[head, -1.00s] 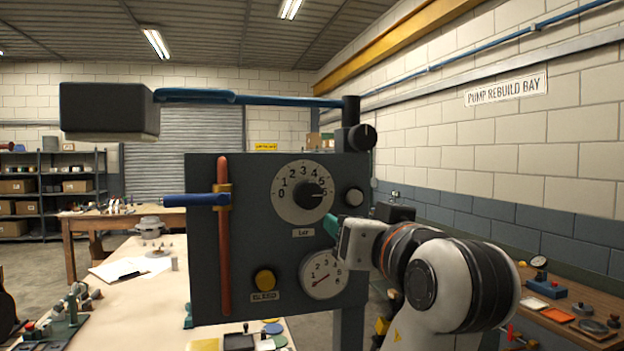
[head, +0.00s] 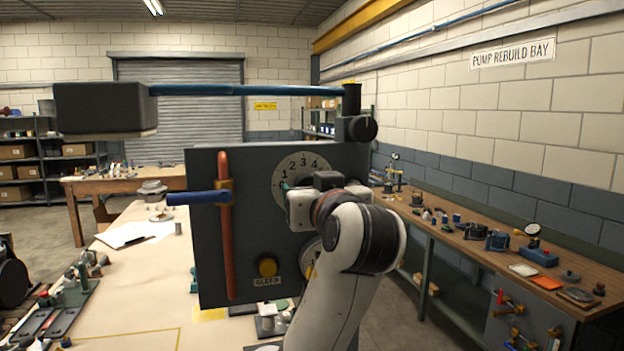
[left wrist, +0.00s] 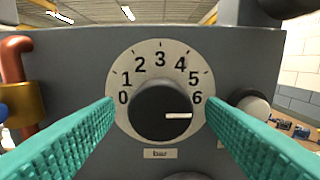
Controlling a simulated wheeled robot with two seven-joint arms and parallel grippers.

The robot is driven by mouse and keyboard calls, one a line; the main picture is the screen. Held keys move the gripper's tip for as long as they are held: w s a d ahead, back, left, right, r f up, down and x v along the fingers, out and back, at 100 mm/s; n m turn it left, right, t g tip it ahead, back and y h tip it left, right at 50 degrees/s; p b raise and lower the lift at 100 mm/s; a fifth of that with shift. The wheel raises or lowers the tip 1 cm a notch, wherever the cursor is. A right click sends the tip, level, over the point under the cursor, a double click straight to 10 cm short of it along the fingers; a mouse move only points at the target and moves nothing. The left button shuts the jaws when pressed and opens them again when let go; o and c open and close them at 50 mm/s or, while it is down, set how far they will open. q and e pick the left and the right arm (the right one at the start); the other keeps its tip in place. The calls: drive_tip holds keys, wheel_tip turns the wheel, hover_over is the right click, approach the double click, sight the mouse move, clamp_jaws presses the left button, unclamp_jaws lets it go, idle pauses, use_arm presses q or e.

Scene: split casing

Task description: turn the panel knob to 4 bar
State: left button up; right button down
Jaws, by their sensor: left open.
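The dark panel (head: 208,250) carries a pale dial (head: 290,170) marked 0 to 6, with "bar" below it in the left wrist view. The round black knob (left wrist: 150,105) sits in the dial's middle; its white mark points right, close to the 6. My left gripper (head: 305,186) is in front of the dial and hides the knob in the head view. In the left wrist view my left gripper (left wrist: 160,102) is open, its green fingers on either side of the knob with visible gaps. I cannot tell how far the tips are from the panel. My right gripper is not in view.
A red pipe (head: 225,260) with a blue lever (head: 195,198) runs down the panel's left side. A grey knob (left wrist: 255,107) is right of the dial. A long blue bar (head: 250,90) crosses above the panel.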

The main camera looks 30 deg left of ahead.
use_arm(q)
drive_tip(key=shift+w+a, duration=0.1)
drive_tip(key=shift+c, duration=0.5)
drive_tip(key=c, duration=0.9)
drive_tip(key=shift+n+b, duration=4.95)
drive_tip(key=shift+n, duration=0.85)
